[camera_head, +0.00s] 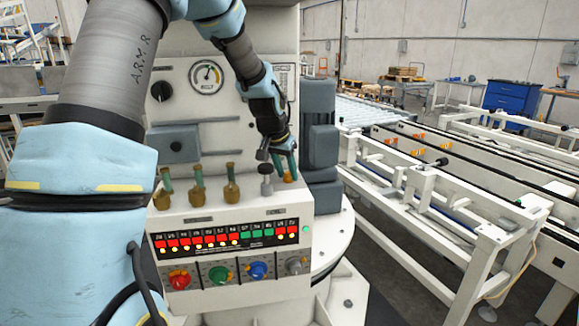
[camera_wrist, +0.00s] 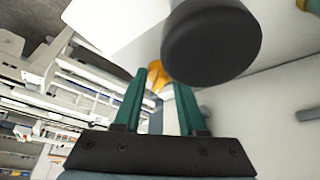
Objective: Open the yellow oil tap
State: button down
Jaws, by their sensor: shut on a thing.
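The yellow oil tap (camera_head: 288,176) is at the right end of a row of taps on the white machine panel. Only a small part of it shows below my gripper (camera_head: 284,163) in the head view. In the wrist view the yellow tap (camera_wrist: 156,72) lies between the green fingertips of my gripper (camera_wrist: 161,82). The fingers are shut on it, one on each side. How far the tap is turned cannot be seen.
A dark round knob (camera_wrist: 212,45) is close to the fingers. Several brass taps (camera_head: 197,190) stand further left. A dark grey block (camera_head: 320,135) rises at right, with a conveyor (camera_head: 420,190) beyond.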

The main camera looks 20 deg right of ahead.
jog(key=m+p, duration=0.1)
jog(key=m, duration=0.1)
jog(key=m+g+p, duration=0.1)
jog(key=m, duration=0.1)
jog(key=shift+w+a+g+h, duration=0.2)
jog(key=shift+g+h, duration=0.1)
jog(key=shift+h, duration=0.1)
jog(key=shift+m+g+p, duration=0.5)
jog(key=shift+m+p, duration=0.5)
jog(key=shift+m, duration=0.7)
jog(key=shift+s+f, duration=0.1)
jog(key=shift+f, duration=0.05)
jog(key=shift+c, duration=2.4)
grip_release()
jog(key=shift+r, duration=0.35)
jog(key=b+v, duration=0.2)
jog(key=v, duration=0.8)
jog(key=shift+a, duration=0.25)
